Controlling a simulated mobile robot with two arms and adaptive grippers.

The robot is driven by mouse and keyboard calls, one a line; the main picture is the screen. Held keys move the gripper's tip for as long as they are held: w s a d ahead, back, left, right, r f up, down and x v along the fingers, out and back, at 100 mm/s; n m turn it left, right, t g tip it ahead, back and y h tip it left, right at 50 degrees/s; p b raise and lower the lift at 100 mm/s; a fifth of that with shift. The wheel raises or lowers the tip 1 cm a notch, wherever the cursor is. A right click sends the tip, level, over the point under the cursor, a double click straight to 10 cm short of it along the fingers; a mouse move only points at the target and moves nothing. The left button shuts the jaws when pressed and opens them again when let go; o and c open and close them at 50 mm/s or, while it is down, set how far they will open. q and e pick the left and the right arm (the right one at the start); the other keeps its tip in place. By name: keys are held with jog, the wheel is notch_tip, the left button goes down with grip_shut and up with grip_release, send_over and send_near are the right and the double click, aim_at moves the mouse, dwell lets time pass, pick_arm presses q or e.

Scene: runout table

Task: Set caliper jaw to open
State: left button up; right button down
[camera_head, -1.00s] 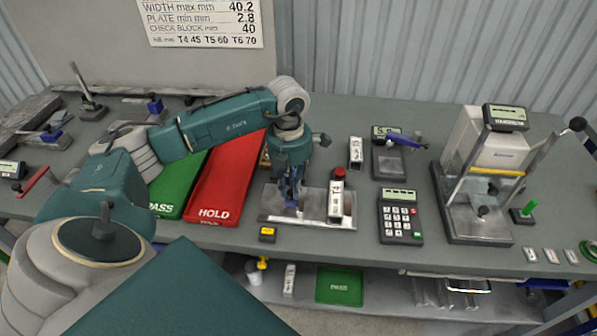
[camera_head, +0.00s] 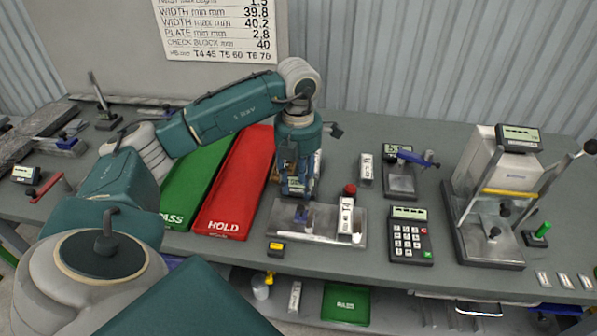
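A metal fixture with a flat plate (camera_head: 278,222) lies near the front middle of the table, and I take it for the caliper. A small blue-purple jaw piece (camera_head: 302,215) stands up from it. A white labelled block (camera_head: 346,216) with a red knob (camera_head: 350,189) is at its right end. My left gripper (camera_head: 295,190) points down just above and behind the blue piece, apparently clear of it. Nothing is clearly held in it, and its finger gap is too small to read. My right gripper is not in view.
A small yellow-topped box (camera_head: 276,247) is in front. A keypad (camera_head: 408,238), a blue-levered gauge (camera_head: 400,180) and a tall press (camera_head: 495,200) stand right.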

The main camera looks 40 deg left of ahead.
pick_arm(q)
jog(key=shift+r, duration=2.4)
